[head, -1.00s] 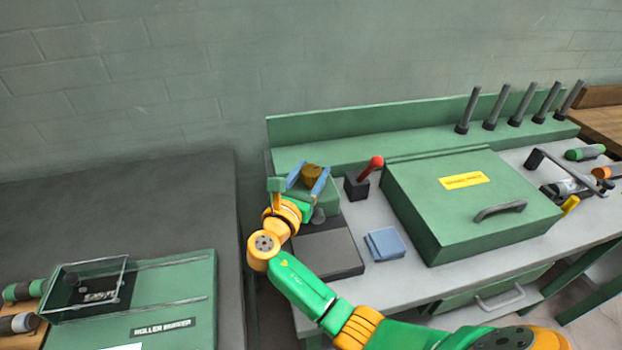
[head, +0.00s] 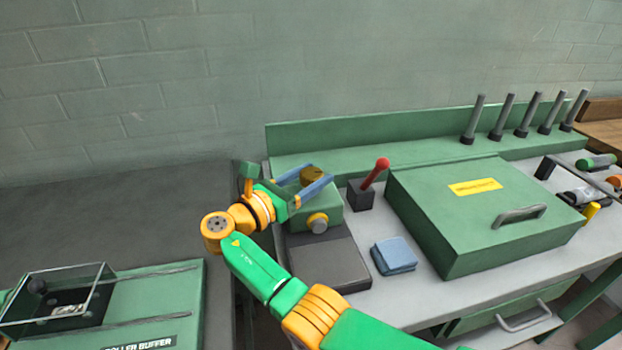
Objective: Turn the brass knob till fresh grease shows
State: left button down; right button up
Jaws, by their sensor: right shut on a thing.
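The brass knob (head: 313,174) sits on top of a small green box (head: 322,205) at the left end of the bench. My right gripper (head: 317,178) reaches it from the left, its two blue fingers shut on either side of the knob. Part of the knob is hidden by the fingers. A round grey part with a yellow ring (head: 318,222) is on the box's front. I see no clear grease; the view is too small to tell. My left gripper is not in view.
A red-handled lever (head: 375,172) stands just right of the box. A dark flat plate (head: 326,262) lies in front, with a folded blue cloth (head: 394,255) beside it. A large green case (head: 485,215) fills the bench's middle. A clear box (head: 58,300) is at lower left.

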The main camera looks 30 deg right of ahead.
aim_at(304, 182)
jog(key=o, duration=1.4)
jog(key=b+v, duration=0.2)
jog(key=v, duration=0.5)
